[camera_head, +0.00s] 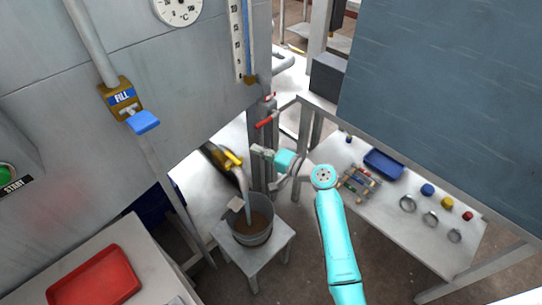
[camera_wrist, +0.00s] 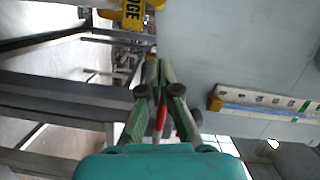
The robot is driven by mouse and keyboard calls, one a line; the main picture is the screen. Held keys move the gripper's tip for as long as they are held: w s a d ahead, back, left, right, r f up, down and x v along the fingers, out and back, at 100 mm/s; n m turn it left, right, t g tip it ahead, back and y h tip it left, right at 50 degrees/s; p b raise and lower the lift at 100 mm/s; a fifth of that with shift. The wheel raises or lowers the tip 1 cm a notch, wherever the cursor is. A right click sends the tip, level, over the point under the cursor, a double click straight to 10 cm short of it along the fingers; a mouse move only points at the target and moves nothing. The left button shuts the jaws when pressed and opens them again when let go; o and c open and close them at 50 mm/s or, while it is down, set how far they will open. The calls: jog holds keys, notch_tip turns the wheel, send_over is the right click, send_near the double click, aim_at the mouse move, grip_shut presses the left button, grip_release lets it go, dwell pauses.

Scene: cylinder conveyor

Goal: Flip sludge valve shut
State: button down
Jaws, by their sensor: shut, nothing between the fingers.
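The sludge valve (camera_head: 217,154) is a yellow-brown body low on the tank, with a yellow lever (camera_head: 233,158) pointing right. Its grey pipe (camera_head: 243,182) bends down over a bucket (camera_head: 252,236) holding brown liquid. In the wrist view a yellow label (camera_wrist: 133,12) reading "DGE" is cut off at the top edge. My gripper (camera_head: 257,150) is just right of the yellow lever, with a small gap in the head view. In the wrist view my gripper (camera_wrist: 152,62) has its fingers closed together, empty. The lever is not clearly seen there.
A red lever (camera_head: 266,122) stands close above my gripper; it also shows behind the fingers in the wrist view (camera_wrist: 161,118). A blue FILL lever (camera_head: 143,122) is at left. A stool (camera_head: 282,237) holds the bucket. A side table (camera_head: 395,222) with small parts is at right.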

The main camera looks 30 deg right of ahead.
aim_at(231, 156)
jog(key=shift+s+a+f, duration=0.1)
jog(key=shift+a+f, duration=0.15)
jog(key=shift+a, duration=0.85)
jog(key=shift+a+f, duration=0.2)
jog(key=shift+a, duration=0.9)
